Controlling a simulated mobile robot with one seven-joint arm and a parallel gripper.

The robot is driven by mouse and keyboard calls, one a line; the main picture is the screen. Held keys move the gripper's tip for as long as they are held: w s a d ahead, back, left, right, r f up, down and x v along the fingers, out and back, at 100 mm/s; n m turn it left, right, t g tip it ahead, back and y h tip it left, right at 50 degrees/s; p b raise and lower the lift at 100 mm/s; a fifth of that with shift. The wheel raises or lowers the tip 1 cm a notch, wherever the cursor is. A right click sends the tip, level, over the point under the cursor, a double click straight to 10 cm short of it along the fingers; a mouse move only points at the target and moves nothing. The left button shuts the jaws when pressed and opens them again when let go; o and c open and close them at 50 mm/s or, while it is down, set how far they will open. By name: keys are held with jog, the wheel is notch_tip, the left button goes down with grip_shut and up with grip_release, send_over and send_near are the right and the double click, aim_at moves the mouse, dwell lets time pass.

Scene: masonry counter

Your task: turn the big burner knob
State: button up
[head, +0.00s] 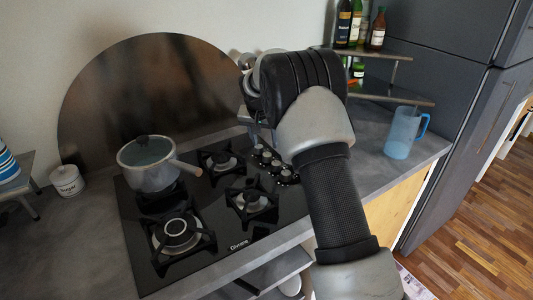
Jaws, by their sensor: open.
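The black glass hob (215,225) is set in the grey counter. A cluster of several small silver-topped burner knobs (265,160) sits on its right side, close together. I cannot clearly tell which knob is the big one, and part of the cluster's surroundings is behind my arm. My gripper (246,82) is at the far end of my raised arm, above and behind the knobs in the picture. It is open and mostly hidden by the wrist. It appears apart from the knobs, and nothing is seen held in it.
A lidded pot (148,170) stands on the back left burner, its handle pointing right. A blue jug (403,133) stands at the counter's right end. A corner shelf (385,54) holds bottles beside the dark fridge (440,80). A white sugar jar (66,181) stands left of the hob.

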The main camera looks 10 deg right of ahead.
aim_at(267, 155)
jog(key=x, duration=0.8)
jog(key=shift+w+f, duration=0.2)
jog(key=shift+f, duration=0.1)
